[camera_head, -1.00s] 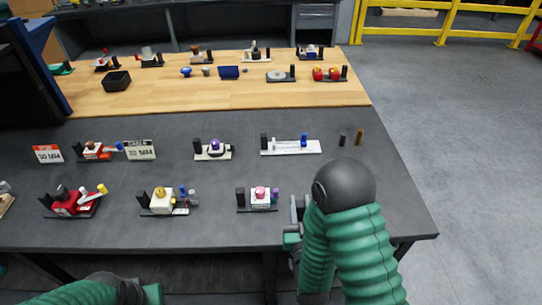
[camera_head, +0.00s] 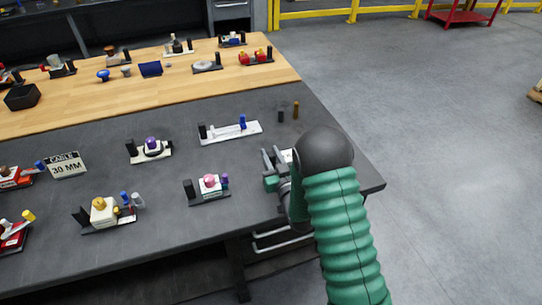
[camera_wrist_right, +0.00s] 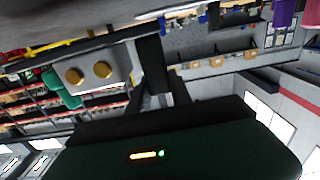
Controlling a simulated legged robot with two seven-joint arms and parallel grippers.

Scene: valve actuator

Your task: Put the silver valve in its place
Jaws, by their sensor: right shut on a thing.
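My right gripper (camera_head: 277,170) is above the right part of the dark table, partly hidden by my own wrist. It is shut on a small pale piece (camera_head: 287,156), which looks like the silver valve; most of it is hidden. In the right wrist view, the dark fingers (camera_wrist_right: 160,85) show with a silvery bit between them, too unclear to tell its shape. A white fixture plate (camera_head: 246,131) with a black post and a blue post lies behind and left of the gripper. My left gripper is out of view.
A pink-knobbed fixture (camera_head: 210,186) stands left of the gripper and a purple-knobbed one (camera_head: 152,149) farther left.

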